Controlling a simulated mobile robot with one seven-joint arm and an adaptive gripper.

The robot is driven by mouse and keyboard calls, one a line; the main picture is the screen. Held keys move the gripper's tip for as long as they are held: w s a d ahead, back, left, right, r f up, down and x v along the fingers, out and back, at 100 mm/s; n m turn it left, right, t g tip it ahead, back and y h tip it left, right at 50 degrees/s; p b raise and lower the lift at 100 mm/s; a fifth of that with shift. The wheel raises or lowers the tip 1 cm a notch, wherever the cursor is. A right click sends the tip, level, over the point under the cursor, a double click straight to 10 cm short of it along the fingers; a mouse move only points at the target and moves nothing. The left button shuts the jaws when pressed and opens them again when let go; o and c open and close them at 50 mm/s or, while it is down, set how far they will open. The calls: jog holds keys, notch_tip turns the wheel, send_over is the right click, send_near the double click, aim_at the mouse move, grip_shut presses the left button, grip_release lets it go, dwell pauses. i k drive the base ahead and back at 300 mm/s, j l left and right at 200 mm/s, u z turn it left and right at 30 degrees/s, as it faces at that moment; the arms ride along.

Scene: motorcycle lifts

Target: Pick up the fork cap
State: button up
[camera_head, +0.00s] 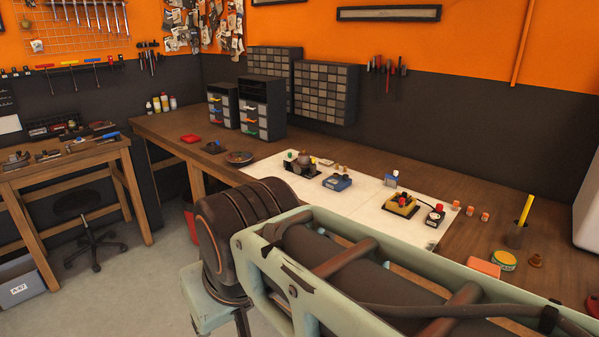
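I cannot tell for certain which small part is the fork cap. A small brown, stepped, cap-like piece (536,260) stands on the right part of the wooden workbench (390,158), right of a round yellow-and-green tin (503,260). Small orange-brown pieces (484,216) stand further back, beside the white mat (364,208). My gripper is outside the picture, so its opening and its distance from these parts are hidden.
Several small devices, including a yellow one (401,204) and a blue one (337,182), stand on the mat. A dark cup with a yellow stick (526,209) stands behind the tin. My arm covers the bench's near edge. Drawer cabinets (326,92) line the wall.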

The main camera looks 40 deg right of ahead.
aim_at(535, 262)
jog(key=z, duration=3.4)
